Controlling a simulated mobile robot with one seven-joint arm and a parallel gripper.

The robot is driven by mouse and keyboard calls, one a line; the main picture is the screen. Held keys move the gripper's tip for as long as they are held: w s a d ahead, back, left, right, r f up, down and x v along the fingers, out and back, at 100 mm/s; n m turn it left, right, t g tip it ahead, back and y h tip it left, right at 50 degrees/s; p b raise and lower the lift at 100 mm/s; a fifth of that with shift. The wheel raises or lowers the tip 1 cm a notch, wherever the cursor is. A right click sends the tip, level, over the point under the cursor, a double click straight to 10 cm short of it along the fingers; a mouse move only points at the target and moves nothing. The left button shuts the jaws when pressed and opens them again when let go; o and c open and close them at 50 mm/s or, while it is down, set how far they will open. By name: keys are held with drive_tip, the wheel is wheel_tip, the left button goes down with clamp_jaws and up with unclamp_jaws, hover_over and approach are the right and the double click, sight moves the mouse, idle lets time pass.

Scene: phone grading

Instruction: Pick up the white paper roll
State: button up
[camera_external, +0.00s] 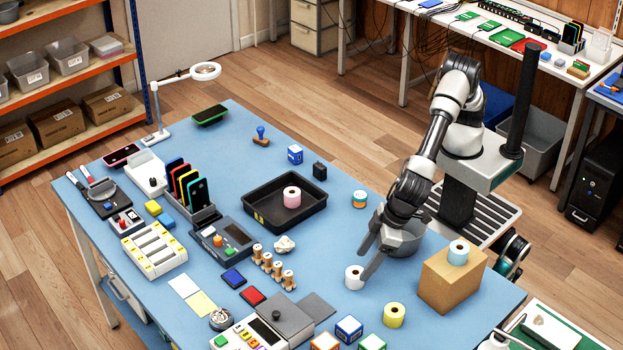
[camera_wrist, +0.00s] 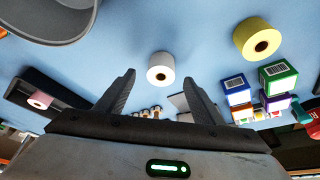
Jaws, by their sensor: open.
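The white paper roll (camera_external: 354,283) stands on the blue table in front of my gripper. In the wrist view the white paper roll (camera_wrist: 160,62) shows just beyond and between the fingertips, with its dark core hole visible. My gripper (camera_external: 367,259) is open and low over the table, its fingers pointing toward the roll. In the wrist view my gripper (camera_wrist: 159,80) has its two fingers spread apart with nothing held. I cannot tell whether either finger touches the roll.
A yellow roll (camera_external: 394,316) stands to the right. Another whitish roll (camera_external: 458,258) sits on a cardboard box (camera_external: 450,287). A grey bowl (camera_external: 406,240) lies behind my gripper. A black tray (camera_external: 262,217) holds a pink roll (camera_external: 292,197). Small boxes (camera_external: 348,328) stand near the front.

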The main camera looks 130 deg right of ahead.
sight(357, 273)
drive_tip(key=shift+w+b+x, duration=0.2)
drive_tip(key=shift+b+x, duration=0.2)
drive_tip(key=shift+x, duration=2.35)
drive_tip(key=shift+r, duration=0.1)
drive_tip(key=shift+c, duration=0.5)
drive_tip(key=c, duration=1.1)
